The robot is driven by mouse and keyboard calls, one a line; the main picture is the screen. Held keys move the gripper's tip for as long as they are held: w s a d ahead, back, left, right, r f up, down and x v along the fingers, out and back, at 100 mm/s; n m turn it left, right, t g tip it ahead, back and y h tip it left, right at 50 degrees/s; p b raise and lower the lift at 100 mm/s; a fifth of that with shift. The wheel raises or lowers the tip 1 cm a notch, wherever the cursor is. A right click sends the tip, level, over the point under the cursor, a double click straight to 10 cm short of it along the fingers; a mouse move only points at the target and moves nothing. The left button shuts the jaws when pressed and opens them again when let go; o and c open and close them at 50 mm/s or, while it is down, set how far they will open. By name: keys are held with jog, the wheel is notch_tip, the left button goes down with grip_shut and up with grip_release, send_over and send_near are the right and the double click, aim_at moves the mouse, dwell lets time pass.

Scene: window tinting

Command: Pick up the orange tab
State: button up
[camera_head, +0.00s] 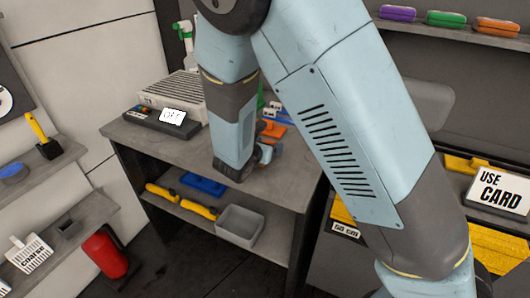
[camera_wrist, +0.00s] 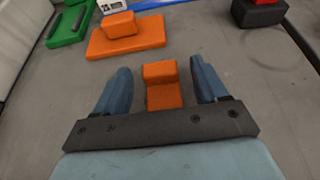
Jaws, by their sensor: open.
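A small orange tab (camera_wrist: 162,88) with a raised far end lies on the grey bench top, between the two open fingers of my gripper (camera_wrist: 163,86) in the wrist view. A gap shows on each side of it, and its near end is hidden behind the gripper's dark bar. A second orange piece (camera_wrist: 127,38), a flat plate with a block on top, lies farther off to the left. In the head view my arm covers most of this spot, and only bits of orange (camera_head: 272,130) show beside it.
A green piece (camera_wrist: 72,25) lies at the far left, with a blue strip (camera_wrist: 150,4) behind the orange plate. A dark block with a red top (camera_wrist: 259,12) stands at the far right. A grey vented box (camera_head: 172,92) and an "OFF" sign (camera_head: 173,116) stand on the bench.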

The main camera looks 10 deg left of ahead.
jog(key=c, duration=1.2)
jog(key=shift+r, duration=0.1)
